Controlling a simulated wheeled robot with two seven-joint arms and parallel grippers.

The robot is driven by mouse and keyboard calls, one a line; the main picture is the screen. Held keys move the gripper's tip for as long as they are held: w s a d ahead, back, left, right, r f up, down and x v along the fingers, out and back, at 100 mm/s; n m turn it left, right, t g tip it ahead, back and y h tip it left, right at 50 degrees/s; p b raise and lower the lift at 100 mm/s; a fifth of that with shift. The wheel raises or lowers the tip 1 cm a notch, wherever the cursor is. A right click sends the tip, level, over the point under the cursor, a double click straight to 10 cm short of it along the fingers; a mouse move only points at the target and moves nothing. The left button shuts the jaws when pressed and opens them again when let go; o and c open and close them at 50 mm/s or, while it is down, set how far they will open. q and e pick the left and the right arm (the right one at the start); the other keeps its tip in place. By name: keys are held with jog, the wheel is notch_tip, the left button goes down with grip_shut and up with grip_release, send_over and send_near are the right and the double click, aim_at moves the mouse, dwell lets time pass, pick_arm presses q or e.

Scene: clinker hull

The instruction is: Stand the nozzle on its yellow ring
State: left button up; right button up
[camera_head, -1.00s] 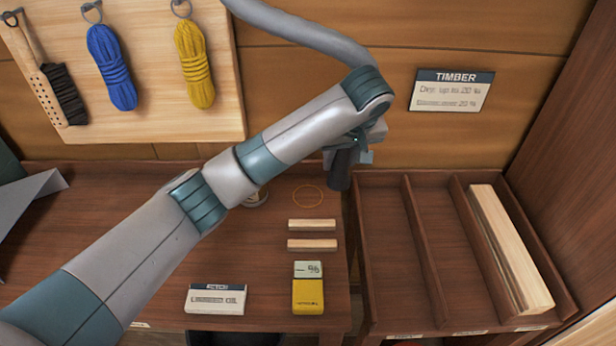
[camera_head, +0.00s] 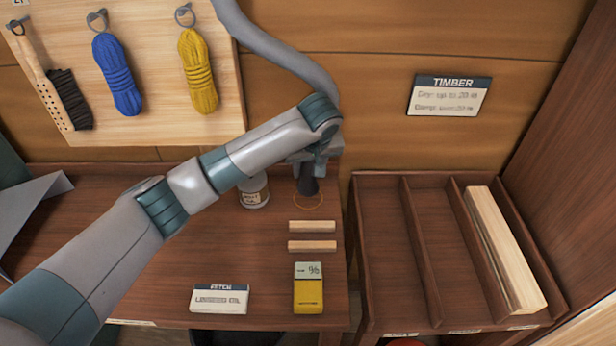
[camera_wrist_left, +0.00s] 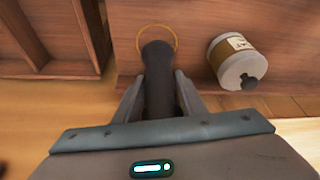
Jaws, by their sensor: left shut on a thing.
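My left gripper (camera_head: 314,164) is shut on the dark nozzle (camera_head: 307,187), which hangs roughly upright from it. The yellow ring (camera_head: 308,200) is a thin outline on the bench, and the nozzle's lower end shows over it. In the left wrist view, the nozzle (camera_wrist_left: 158,85) sits between the fingers of the gripper (camera_wrist_left: 160,100), with its far end overlapping the ring (camera_wrist_left: 173,35). I cannot tell whether the nozzle touches the bench. My right gripper is not in view.
A labelled tin (camera_head: 255,192) stands left of the ring. Two wood strips (camera_head: 312,227), a yellow meter (camera_head: 308,290) and a linseed oil label (camera_head: 219,299) lie nearer the front. A divided timber rack (camera_head: 430,250) stands right of the bench. A grey hose (camera_head: 290,50) hangs behind.

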aim_at(308, 179)
pick_arm(q)
notch_tip(308, 179, down, 3)
jog(key=shift+r+p, duration=0.1)
jog(key=shift+p, duration=0.5)
jog(key=shift+f, duration=0.35)
jog(key=o, duration=1.2)
jog(key=shift+f, duration=0.1)
jog(key=b+v, duration=0.2)
jog(key=v, duration=0.9)
jog(key=shift+s+r+b, duration=0.3)
jog(key=shift+r+b, duration=0.05)
jog(key=shift+r, duration=0.25)
jog(key=shift+d, duration=0.1)
